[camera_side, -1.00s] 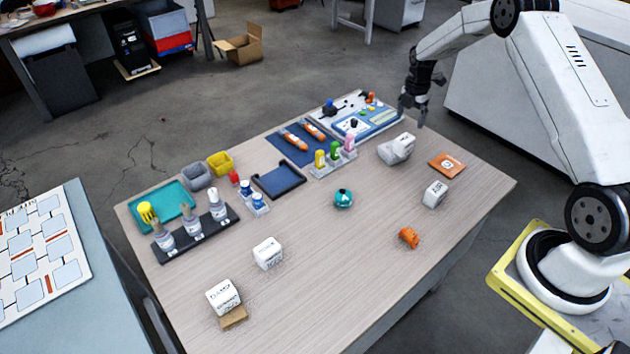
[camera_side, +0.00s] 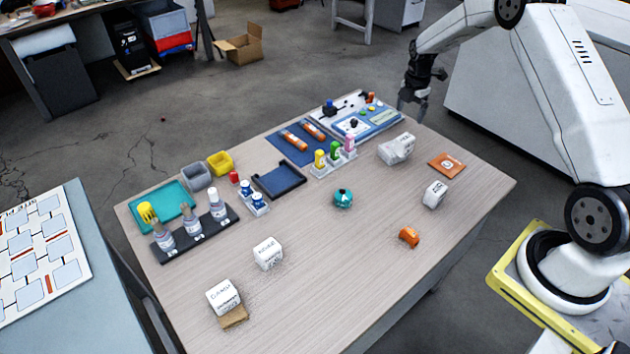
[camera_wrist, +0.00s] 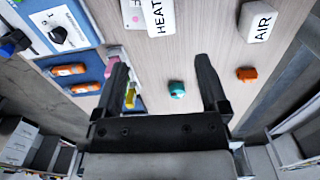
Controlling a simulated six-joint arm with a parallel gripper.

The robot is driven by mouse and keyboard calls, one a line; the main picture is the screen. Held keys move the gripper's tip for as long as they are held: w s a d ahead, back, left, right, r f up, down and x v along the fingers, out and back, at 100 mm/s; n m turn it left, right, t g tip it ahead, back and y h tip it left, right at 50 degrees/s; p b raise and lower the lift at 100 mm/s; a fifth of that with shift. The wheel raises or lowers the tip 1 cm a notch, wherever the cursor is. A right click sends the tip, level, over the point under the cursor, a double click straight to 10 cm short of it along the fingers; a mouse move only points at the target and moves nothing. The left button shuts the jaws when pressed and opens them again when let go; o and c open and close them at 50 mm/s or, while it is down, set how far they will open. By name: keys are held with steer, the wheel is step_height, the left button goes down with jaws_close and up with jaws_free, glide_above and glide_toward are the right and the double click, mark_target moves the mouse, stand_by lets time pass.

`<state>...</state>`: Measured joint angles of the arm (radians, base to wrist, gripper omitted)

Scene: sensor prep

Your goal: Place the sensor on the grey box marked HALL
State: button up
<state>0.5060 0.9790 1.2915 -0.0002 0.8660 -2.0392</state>
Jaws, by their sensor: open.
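No label reading HALL is legible in either view, and I cannot tell for sure which thing is the sensor. A small teal round part (camera_side: 343,198) and a small orange part (camera_side: 409,236) lie apart on the table. Both also show in the wrist view, the teal part (camera_wrist: 176,89) between my fingers in the picture and the orange part (camera_wrist: 246,74) to their right. Pale boxes stand on the table: one marked HEAT (camera_wrist: 152,17), one marked AIR (camera_wrist: 258,20), and others (camera_side: 268,253) (camera_side: 223,296) with unclear lettering. My gripper (camera_side: 411,113) is open and empty, above the table's far right edge.
A blue panel (camera_side: 383,123), orange tubes on a blue mat (camera_side: 285,146), colored vials (camera_side: 335,155) and a dark blue tray (camera_side: 279,180) line the back. A bottle rack (camera_side: 196,236), teal tray (camera_side: 175,200) and small bins (camera_side: 197,177) stand left. The table's middle front is clear.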

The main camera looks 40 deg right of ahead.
steer(key=s+a+r+m+t, duration=0.1)
steer(key=s+a+r+m, duration=0.25)
steer(key=a, duration=0.45)
steer(key=s+a+r+m, duration=0.3)
steer(key=a+r+m, duration=0.15)
steer(key=a, duration=0.45)
steer(key=s+a+r+m+t, duration=0.1)
steer(key=s+a+m, duration=0.8)
steer(key=s, duration=0.5)
steer(key=shift+s+a+r+m+t, duration=0.25)
steer(key=shift+a+r+m+t, duration=0.05)
steer(key=shift+a, duration=0.3)
steer(key=shift+o, duration=0.4)
